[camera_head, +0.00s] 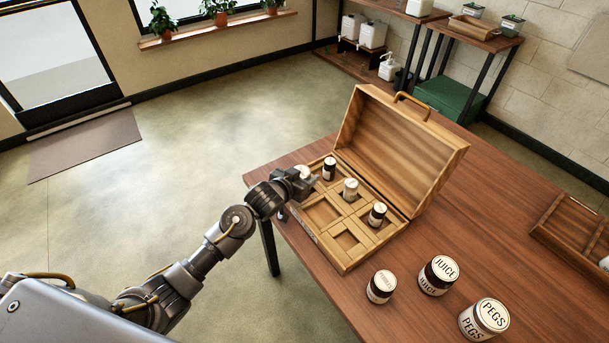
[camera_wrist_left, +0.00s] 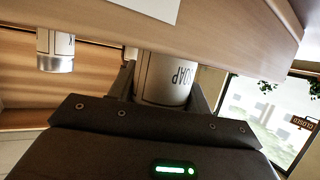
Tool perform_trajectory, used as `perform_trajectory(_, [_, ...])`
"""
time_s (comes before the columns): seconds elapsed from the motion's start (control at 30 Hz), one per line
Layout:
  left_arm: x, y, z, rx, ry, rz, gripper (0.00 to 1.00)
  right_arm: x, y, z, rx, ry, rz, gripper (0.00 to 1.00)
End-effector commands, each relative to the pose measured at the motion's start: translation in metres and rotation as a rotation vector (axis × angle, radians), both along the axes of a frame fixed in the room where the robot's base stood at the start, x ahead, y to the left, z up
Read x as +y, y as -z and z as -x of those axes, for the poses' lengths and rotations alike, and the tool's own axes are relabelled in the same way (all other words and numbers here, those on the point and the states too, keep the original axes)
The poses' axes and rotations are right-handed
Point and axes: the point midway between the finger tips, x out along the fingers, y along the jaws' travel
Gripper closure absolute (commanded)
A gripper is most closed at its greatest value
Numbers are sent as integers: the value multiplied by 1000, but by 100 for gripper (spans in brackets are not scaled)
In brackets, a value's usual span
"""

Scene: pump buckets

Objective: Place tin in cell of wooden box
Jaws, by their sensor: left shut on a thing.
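The open wooden box (camera_head: 343,262) stands on the table with its lid raised. Three tins, a back one (camera_head: 329,168), a middle one (camera_head: 350,189) and a front one (camera_head: 377,214), stand in cells along the lid side. A cell (camera_head: 322,212) and another cell (camera_head: 348,240) on the near side look empty. My left gripper (camera_head: 308,178) is at the box's far left corner, shut on a tin (camera_head: 303,171). In the left wrist view this tin (camera_wrist_left: 165,78) reads SOAP, upside down; its lower end is hidden behind a wooden wall. My right gripper is not in view.
A small tin (camera_head: 381,287), a JUICE tin (camera_head: 438,275) and a PEGS tin (camera_head: 484,320) stand on the table (camera_head: 440,220) in front of the box. A wooden tray (camera_head: 570,228) lies at the right. The raised lid (camera_head: 400,145) walls off the box's back.

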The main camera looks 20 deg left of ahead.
Motion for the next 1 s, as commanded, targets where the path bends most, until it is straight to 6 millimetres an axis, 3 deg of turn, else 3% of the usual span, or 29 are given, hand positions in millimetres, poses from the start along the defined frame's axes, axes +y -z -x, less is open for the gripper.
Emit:
perform_trajectory(0.17, [0,5,0,0,0,1,76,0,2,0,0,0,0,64])
perform_trajectory(0.2, [0,4,0,1,0,0,46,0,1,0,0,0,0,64])
perform_trajectory(0.33, [0,4,0,1,0,0,29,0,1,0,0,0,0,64])
perform_trajectory(0.7, [0,-3,1,-1,0,-1,29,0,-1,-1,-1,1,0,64])
perform_trajectory(1.0, [16,-22,52,0,2,-1,29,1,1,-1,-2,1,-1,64])
